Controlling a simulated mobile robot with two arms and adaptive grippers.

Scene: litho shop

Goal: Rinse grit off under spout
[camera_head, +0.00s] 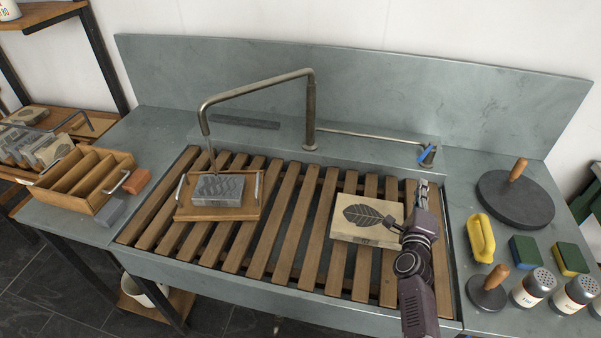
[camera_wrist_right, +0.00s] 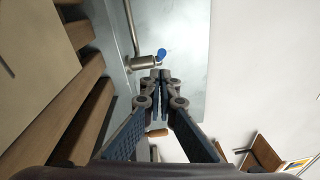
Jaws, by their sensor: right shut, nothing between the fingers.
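The metal spout (camera_head: 258,85) rises behind the slatted wooden sink rack (camera_head: 288,215) and bends over to the left. Its tip is above a grey patterned stone (camera_head: 217,187) lying on a wooden tray (camera_head: 248,211) with metal handles. A thin streak hangs below the tip; I cannot tell whether it is water. A pale stone with a dark leaf print (camera_head: 350,225) lies on the rack at right. My right gripper (camera_head: 422,187) is shut and empty, just in front of the blue-handled valve (camera_head: 427,156). The valve's blue end (camera_wrist_right: 162,54) shows beyond the fingertips (camera_wrist_right: 160,76) in the right wrist view.
Left of the rack stand a wooden divided box (camera_head: 88,180) and a reddish block (camera_head: 134,181). At right are a dark disc with wooden knob (camera_head: 515,202), a yellow handled tool (camera_head: 481,237), sponges (camera_head: 525,251) and shakers (camera_head: 534,289). The rack's middle is clear.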

